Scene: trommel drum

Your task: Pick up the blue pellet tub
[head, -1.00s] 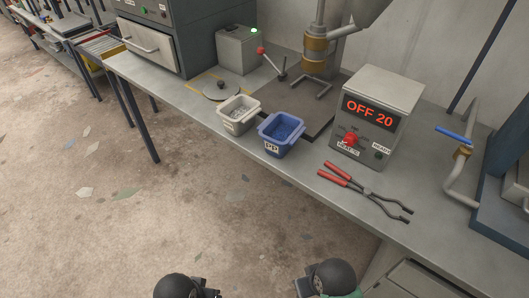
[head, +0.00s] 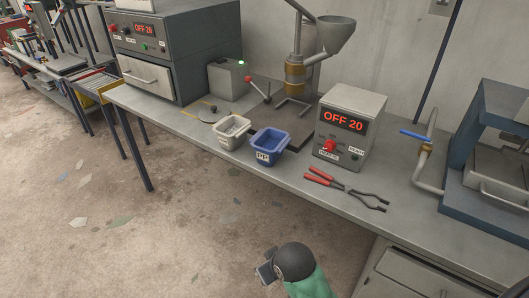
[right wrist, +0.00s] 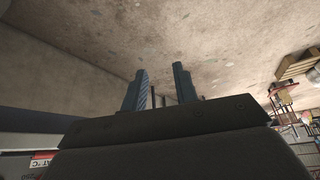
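The blue pellet tub (head: 265,148) stands upright on the grey bench near its front edge in the head view. It has a white "PP" label and blue contents. In the right wrist view my right gripper (right wrist: 160,72) has its two fingers apart, with floor showing between them and nothing held. In the head view part of my right arm shows at the bottom, below the bench and apart from the tub. The fingertips are not clear there. My left gripper is not in view.
A pale grey tub (head: 230,139) stands close left of the blue tub. A control box (head: 350,105) reading "OFF 20" and red-handled tongs (head: 345,187) are to its right. A press with a funnel (head: 295,72) stands behind. The floor (head: 170,240) before the bench is clear.

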